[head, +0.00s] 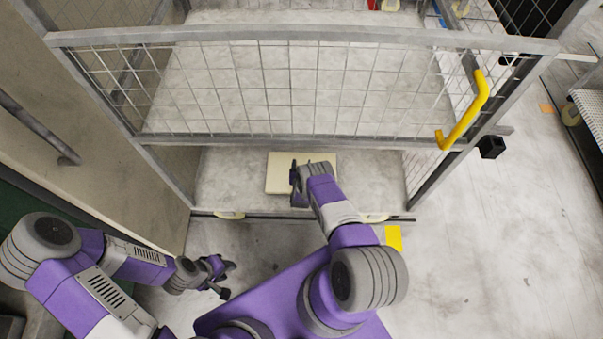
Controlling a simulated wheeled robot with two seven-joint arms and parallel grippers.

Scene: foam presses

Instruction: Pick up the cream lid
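A flat, square cream lid (278,172) lies on the grey floor of the wire cage cart, below the lower bar of the cage's mesh gate. My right gripper (295,184) is over the lid's right part and hides some of it. I cannot tell whether its fingers touch the lid or are open or shut. My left gripper (227,280) is low at the left, outside the cage and well away from the lid. Its fingers are apart and nothing shows between them.
The mesh gate (300,90) with its metal bars spans the space beyond the lid. A yellow handle (465,112) is on the cage's right side. A beige panel (90,130) stands at the left. A yellow floor mark (394,237) lies near my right arm. Open floor is at the right.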

